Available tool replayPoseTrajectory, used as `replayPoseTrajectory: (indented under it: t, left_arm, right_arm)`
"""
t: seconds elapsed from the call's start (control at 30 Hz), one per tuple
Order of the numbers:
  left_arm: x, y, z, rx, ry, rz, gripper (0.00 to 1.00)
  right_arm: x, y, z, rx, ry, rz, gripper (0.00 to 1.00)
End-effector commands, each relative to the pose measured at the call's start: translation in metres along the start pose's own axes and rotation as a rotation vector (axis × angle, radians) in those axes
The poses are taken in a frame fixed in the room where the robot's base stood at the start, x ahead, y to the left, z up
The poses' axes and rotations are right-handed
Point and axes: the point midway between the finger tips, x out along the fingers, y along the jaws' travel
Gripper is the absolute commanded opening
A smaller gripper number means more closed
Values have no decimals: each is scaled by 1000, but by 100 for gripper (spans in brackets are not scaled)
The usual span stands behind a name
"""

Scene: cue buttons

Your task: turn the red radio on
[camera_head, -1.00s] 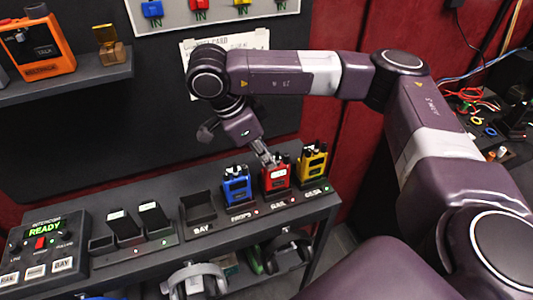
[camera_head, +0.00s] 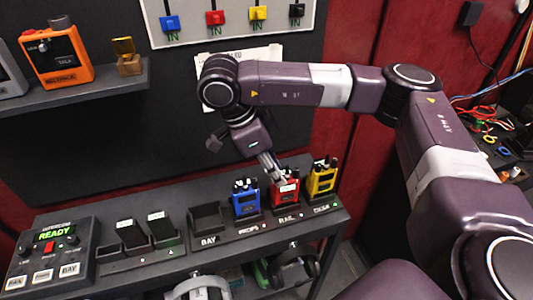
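The red radio (camera_head: 284,194) stands upright in the charging row on the shelf, between a blue radio (camera_head: 245,200) and a yellow radio (camera_head: 322,180). My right gripper (camera_head: 277,177) reaches down from above with its fingers at the top of the red radio. The fingers look close together and hide part of the radio's top. I cannot tell whether they touch a knob or whether the gripper is shut. My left gripper is not in view.
An intercom box (camera_head: 47,252) reading READY sits at the shelf's left end. An empty bay (camera_head: 206,219) is left of the blue radio. An orange radio unit (camera_head: 57,55) stands on the upper left shelf. Coloured tags (camera_head: 214,18) hang on a board above.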

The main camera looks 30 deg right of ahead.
Motion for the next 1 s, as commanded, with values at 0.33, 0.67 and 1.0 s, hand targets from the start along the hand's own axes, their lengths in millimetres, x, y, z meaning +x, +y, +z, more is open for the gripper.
replayPoseTrajectory:
  t: [0.33,0.67,1.0]
  left_arm:
    - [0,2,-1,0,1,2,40]
    - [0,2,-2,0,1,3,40]
    - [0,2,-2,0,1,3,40]
  right_arm:
    - [-56,-1,0,3,0,-7,28]
    - [-103,-1,0,1,0,-4,28]
    - [-113,0,0,1,0,-1,28]
